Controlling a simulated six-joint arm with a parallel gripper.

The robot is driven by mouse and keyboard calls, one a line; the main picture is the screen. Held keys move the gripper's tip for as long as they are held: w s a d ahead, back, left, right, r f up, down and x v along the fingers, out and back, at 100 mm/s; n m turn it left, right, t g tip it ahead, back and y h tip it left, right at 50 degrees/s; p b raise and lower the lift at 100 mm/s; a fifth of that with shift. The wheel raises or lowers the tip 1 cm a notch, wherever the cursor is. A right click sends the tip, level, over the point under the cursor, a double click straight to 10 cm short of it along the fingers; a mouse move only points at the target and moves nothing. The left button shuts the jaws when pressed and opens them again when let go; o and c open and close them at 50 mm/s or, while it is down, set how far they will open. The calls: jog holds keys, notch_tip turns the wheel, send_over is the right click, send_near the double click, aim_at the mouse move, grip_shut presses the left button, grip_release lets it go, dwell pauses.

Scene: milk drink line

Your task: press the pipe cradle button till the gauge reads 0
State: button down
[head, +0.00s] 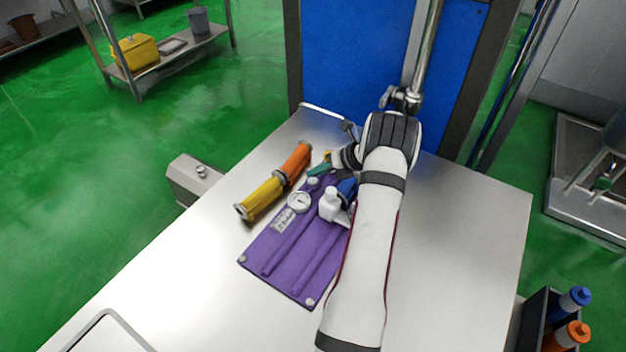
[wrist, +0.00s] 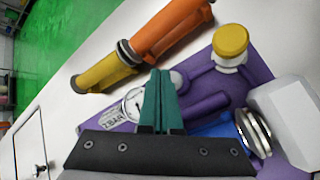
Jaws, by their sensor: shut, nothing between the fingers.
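The purple pipe cradle (head: 286,258) lies on the white table. Its round white gauge (head: 299,201) is near the far left corner; it also shows in the wrist view (wrist: 134,103), partly behind my fingers, and its reading is too small to tell. A pale round knob (head: 313,182), perhaps the button, sits just beyond the gauge; it also shows in the wrist view (wrist: 179,80) beside the fingertips. My gripper (head: 318,169), with teal fingers, is shut and empty close by the knob. In the wrist view the fingers (wrist: 160,74) are together. I cannot tell whether they touch anything.
A yellow pipe (head: 262,199) and orange pipe (head: 297,161), end to end, lie left of the cradle. A white bottle-like part (head: 330,204) stands by my wrist. A yellow cap (wrist: 230,41) shows in the wrist view. The table's left front and right sides are clear.

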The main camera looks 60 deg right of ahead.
aim_at(316, 183)
dwell(0.5)
jog(key=shift+f, duration=0.4)
jog(key=shift+f, duration=0.45)
dwell(0.5)
jog(key=shift+r, duration=0.85)
jog(key=shift+r, duration=2.55)
